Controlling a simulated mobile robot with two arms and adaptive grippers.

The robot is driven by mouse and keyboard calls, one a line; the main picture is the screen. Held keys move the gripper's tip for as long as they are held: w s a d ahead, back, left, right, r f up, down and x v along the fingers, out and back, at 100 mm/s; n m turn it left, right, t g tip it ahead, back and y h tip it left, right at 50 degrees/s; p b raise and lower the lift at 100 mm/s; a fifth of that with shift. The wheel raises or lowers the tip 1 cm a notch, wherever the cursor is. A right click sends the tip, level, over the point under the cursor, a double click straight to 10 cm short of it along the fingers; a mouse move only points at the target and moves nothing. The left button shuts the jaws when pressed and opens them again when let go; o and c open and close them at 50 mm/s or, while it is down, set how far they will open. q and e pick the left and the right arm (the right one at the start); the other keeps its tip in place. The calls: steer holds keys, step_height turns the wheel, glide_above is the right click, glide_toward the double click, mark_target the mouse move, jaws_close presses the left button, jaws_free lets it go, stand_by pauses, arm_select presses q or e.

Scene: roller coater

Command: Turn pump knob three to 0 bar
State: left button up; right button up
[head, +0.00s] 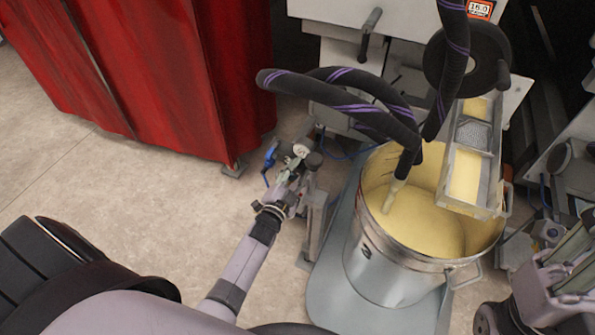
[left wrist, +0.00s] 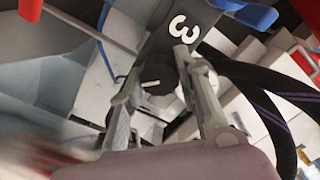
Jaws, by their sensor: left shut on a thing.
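Pump knob three is a black knob (left wrist: 157,73) below a dark plate marked with a white 3 (left wrist: 183,27) in the left wrist view. My left gripper (left wrist: 160,80) has its two fingers on either side of this knob and is shut on it. In the head view, my left gripper (head: 296,173) reaches to the pump's regulator, where a small white round gauge (head: 301,149) and a dark knob (head: 314,160) show. The gauge reading is too small to tell. My right gripper (head: 565,265) is partly in view at the lower right, and its fingers are unclear.
A steel pot (head: 385,265) of yellow fluid stands right of the pump, with black and purple hoses (head: 345,100) above it. A blue valve handle (head: 269,157) is close to my left gripper. A red curtain (head: 150,75) hangs behind. The floor at left is clear.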

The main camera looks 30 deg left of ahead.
arm_select(q)
steer(key=o, duration=1.1)
steer(key=shift+o, duration=0.2)
steer(key=s, duration=1.2)
steer(key=shift+d, duration=0.3)
